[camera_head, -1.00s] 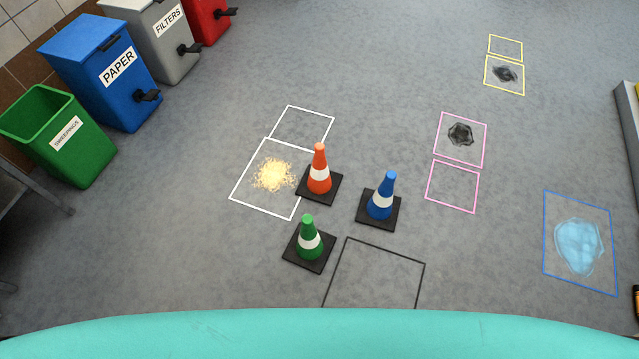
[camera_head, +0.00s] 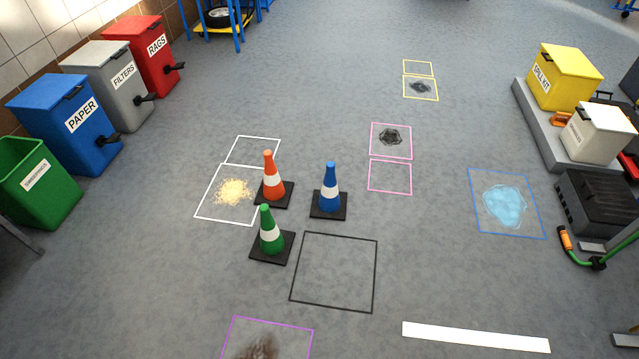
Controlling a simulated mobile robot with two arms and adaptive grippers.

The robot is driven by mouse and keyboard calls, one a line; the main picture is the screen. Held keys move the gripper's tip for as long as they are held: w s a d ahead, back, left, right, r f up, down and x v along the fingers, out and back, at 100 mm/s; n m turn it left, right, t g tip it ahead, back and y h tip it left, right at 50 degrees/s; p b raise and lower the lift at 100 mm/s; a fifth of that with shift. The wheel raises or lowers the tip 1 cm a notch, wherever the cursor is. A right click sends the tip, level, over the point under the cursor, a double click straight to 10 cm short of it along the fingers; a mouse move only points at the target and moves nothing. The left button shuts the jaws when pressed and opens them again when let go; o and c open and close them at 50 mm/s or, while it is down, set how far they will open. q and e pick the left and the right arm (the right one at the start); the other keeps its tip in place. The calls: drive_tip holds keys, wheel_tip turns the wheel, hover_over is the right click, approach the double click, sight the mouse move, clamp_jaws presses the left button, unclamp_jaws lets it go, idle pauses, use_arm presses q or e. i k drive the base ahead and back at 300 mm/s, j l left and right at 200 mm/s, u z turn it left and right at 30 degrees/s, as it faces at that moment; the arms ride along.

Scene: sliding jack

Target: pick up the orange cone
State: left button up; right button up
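The orange cone (camera_head: 270,177) stands upright on its black square base, with a white band around its middle. It is beside the pale yellow spill (camera_head: 234,192), and its base overlaps the right edge of the white-outlined square (camera_head: 213,217). The blue cone (camera_head: 329,188) stands to its right and the green cone (camera_head: 270,232) stands nearer to me, both upright and apart from it. Neither of my grippers is in view.
A black-outlined empty square (camera_head: 334,272) lies right of the green cone. Bins, including the blue paper bin (camera_head: 66,122), line the left wall. A low platform (camera_head: 541,124) with a yellow spill kit (camera_head: 564,78) stands at right. The floor around the cones is mostly clear.

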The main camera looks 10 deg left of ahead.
sight(276, 193)
drive_tip(key=i+j+z, duration=0.15)
drive_tip(key=z, duration=0.35)
drive_tip(key=j+z, duration=0.3)
drive_tip(key=z, duration=0.2)
drive_tip(key=i+j+z, duration=0.1)
drive_tip(key=j+z, duration=0.2)
drive_tip(key=z, duration=0.2)
drive_tip(key=j+z, duration=0.3)
drive_tip(key=z, duration=0.15)
